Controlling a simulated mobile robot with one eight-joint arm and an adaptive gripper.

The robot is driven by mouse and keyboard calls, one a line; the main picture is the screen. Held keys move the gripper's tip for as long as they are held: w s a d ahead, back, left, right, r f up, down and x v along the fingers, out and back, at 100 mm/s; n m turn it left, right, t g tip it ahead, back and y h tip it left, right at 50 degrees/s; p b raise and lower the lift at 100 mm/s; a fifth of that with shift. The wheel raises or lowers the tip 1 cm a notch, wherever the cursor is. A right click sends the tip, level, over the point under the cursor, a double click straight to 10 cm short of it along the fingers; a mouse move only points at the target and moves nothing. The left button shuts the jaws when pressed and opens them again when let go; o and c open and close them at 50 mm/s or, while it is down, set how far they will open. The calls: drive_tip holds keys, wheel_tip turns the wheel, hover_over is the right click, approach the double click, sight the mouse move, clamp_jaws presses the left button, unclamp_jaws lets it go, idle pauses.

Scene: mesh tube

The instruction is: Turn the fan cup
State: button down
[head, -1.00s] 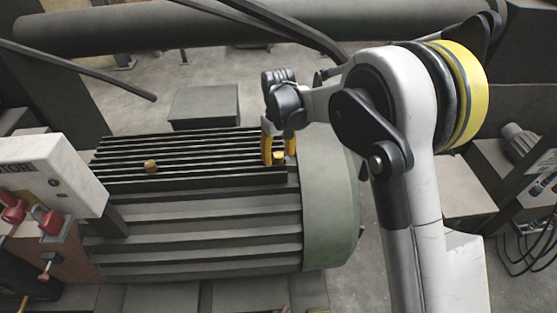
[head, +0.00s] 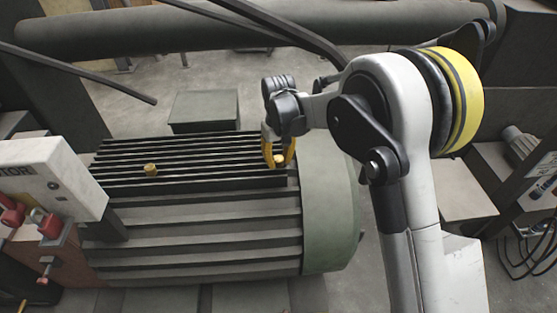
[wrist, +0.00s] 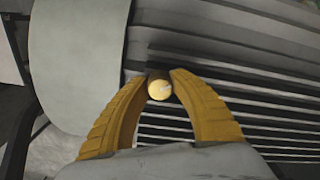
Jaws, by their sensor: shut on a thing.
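A small brass-yellow cup, taken as the fan cup (head: 280,159), stands on top of the finned green-grey motor (head: 200,233), near the smooth rounded end cover (head: 330,205). My gripper (head: 278,163) points down at it, with one yellow finger on each side. In the wrist view, the round top of the cup (wrist: 160,89) shows between the two fingertips (wrist: 164,77), and my gripper is shut on it. The cup's lower part is hidden. A second brass cup (head: 151,169) stands upright on the left part of the motor's ribbed top, away from my gripper.
A pale control box (head: 50,178) with red knobs or locks stands at the left, close to the motor. A dark green box (head: 205,108) sits behind the motor. A thick pipe (head: 240,28) and dark hoses cross the back. Bare floor shows behind the motor.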

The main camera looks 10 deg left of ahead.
sight(278, 158)
drive_tip(key=m, duration=0.4)
drive_tip(key=shift+m+p, duration=0.3)
drive_tip(key=shift+m, duration=2)
drive_tip(key=c, duration=1.1)
unclamp_jaws()
wheel_tip(278, 158, up, 12)
drive_tip(key=shift+r, duration=0.1)
